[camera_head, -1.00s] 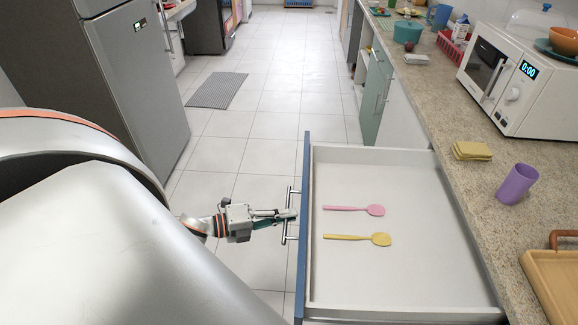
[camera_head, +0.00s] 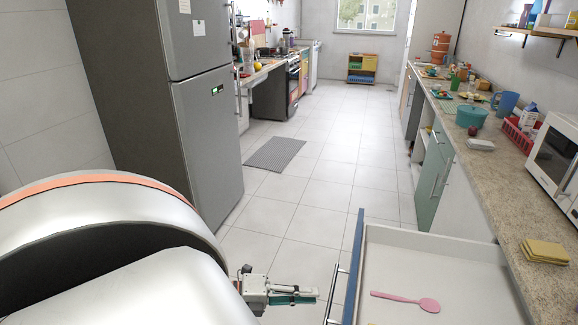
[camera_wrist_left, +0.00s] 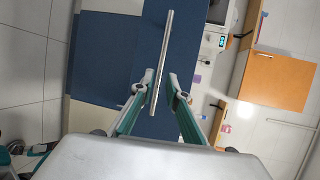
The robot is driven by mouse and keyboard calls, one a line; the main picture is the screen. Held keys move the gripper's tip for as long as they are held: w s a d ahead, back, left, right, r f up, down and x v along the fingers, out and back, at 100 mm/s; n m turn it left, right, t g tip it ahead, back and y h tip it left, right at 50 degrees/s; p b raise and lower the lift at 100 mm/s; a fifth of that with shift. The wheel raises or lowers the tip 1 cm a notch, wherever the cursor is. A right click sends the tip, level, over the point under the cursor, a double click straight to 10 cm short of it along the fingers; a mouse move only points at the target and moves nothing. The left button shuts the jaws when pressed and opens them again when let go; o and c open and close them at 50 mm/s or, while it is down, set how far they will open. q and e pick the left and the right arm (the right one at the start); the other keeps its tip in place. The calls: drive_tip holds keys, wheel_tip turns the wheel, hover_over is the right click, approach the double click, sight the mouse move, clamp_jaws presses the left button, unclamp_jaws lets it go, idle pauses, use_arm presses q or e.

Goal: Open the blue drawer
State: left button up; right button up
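The blue drawer stands pulled out, with its blue front (camera_head: 354,265) seen edge-on in the head view and its pale tray open behind. Its metal bar handle (camera_head: 335,295) is on the outer face. My left gripper (camera_head: 316,294) is just left of the handle, with a small gap showing. In the left wrist view the blue front (camera_wrist_left: 108,55) fills the upper middle, and the handle bar (camera_wrist_left: 167,45) runs across the space between the spread fingertips (camera_wrist_left: 161,76). The left gripper is open and holds nothing. My right gripper is not in view.
A pink spoon (camera_head: 408,300) lies in the drawer. The counter (camera_head: 480,185) on the right carries a microwave (camera_head: 556,155) and a yellow cloth (camera_head: 545,251). A grey fridge (camera_head: 205,130) stands at left. The tiled floor (camera_head: 320,190) between is mostly free.

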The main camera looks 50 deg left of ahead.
use_arm(q)
drive_tip(key=shift+v, duration=2.65)
